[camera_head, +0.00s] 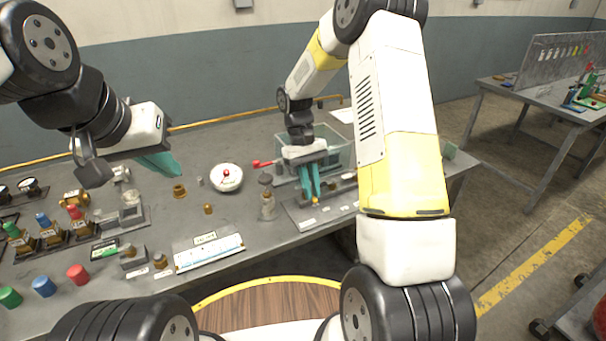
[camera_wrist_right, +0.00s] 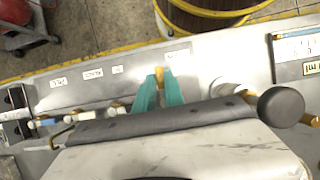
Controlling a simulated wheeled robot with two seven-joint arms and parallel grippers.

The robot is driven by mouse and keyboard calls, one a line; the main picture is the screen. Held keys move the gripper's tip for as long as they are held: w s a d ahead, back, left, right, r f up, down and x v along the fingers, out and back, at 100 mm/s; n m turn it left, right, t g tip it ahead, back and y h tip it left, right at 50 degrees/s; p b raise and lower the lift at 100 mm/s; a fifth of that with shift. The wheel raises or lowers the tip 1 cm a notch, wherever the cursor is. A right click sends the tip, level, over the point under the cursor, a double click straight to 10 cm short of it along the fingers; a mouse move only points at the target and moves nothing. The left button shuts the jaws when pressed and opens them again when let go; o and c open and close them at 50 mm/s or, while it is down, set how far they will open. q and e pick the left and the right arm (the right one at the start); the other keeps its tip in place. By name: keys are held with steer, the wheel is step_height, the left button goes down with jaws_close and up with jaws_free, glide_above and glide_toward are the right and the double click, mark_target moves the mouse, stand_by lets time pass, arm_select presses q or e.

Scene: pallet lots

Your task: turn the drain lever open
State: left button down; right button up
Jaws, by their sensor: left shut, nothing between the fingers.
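My right gripper (camera_head: 311,194) points down over a grey strip with several small labelled fittings, in front of the clear tank. In the right wrist view its teal fingers (camera_wrist_right: 160,80) stand on either side of a small brass-yellow part (camera_wrist_right: 160,73), beside a white label. I cannot tell whether they press on it. The label text is too small to read, so I cannot tell which fitting is the drain lever. A red-handled lever (camera_head: 264,163) sticks out to the left by the tank. My left gripper (camera_head: 168,166) is shut and empty above the bench's left part.
A clear tank (camera_head: 338,157) stands behind the right gripper. Several coloured-knob valves fill the bench's left end. A second table (camera_head: 560,108) stands far right.

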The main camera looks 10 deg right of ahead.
steer(key=o, duration=0.3)
steer(key=shift+o, duration=0.2)
steer(key=v, duration=0.7)
steer(key=shift+w+a+r, duration=0.1)
steer(key=shift+w+r, duration=0.1)
steer(key=shift+r, duration=0.2)
steer(key=s+d+r+m+t+y, duration=0.15)
steer(key=s+r+t, duration=0.35)
steer(key=s+r, duration=0.6)
steer(key=s+r+m+t+y, duration=0.1)
steer(key=s+r+t, duration=0.4)
steer(key=s, duration=0.6)
steer(key=shift+s+d+r+m+y, duration=0.15)
steer(key=shift+r+m+y, duration=0.2)
steer(key=shift+y, duration=0.2)
